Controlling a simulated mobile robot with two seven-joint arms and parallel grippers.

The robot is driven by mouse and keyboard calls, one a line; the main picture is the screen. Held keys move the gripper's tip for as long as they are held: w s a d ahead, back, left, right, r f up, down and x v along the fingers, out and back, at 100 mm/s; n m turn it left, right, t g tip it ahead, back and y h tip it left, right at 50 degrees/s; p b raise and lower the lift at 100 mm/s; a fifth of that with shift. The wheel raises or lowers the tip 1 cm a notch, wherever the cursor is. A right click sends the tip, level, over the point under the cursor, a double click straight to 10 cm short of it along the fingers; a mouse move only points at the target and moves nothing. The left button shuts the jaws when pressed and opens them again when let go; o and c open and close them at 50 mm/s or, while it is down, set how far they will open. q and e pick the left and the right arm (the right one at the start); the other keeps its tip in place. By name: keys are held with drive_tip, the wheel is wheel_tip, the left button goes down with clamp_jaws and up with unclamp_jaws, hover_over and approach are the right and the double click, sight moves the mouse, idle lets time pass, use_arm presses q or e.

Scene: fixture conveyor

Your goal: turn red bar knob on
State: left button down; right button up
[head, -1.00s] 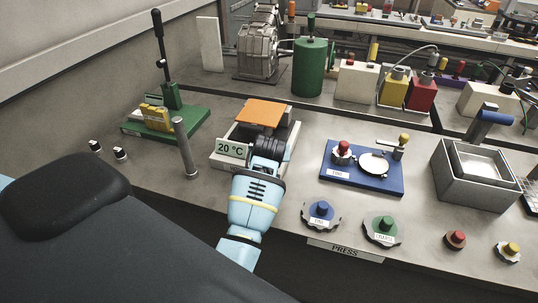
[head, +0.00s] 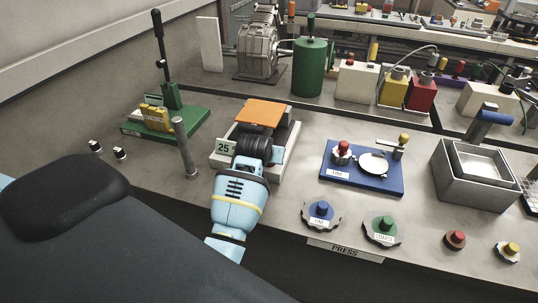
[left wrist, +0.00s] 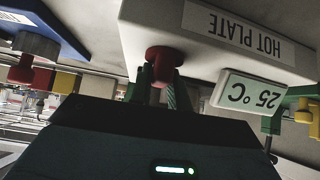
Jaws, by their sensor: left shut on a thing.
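The red bar knob (left wrist: 165,56) sticks out of the front of the white hot plate (left wrist: 215,40), which shows upside down in the left wrist view. My left gripper (left wrist: 160,84) is shut on the knob, with a green finger on each side of it. The knob's angle is hard to read there. In the head view my left gripper (head: 252,150) is at the front of the hot plate (head: 280,165) with its orange top (head: 261,112), and hides the knob. The display (left wrist: 250,93) reads 25 °C. My right gripper is not in view.
Right of the hot plate is a blue board (head: 385,182) with a red-topped knob and a white disc. Left are a grey post (head: 185,148) and a green-based lever press (head: 165,124). Blue (head: 321,211) and green (head: 383,226) knobs line the front edge.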

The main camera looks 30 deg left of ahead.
use_arm(q)
drive_tip(key=c, duration=1.3)
unclamp_jaws()
drive_tip(key=shift+v, duration=3.95)
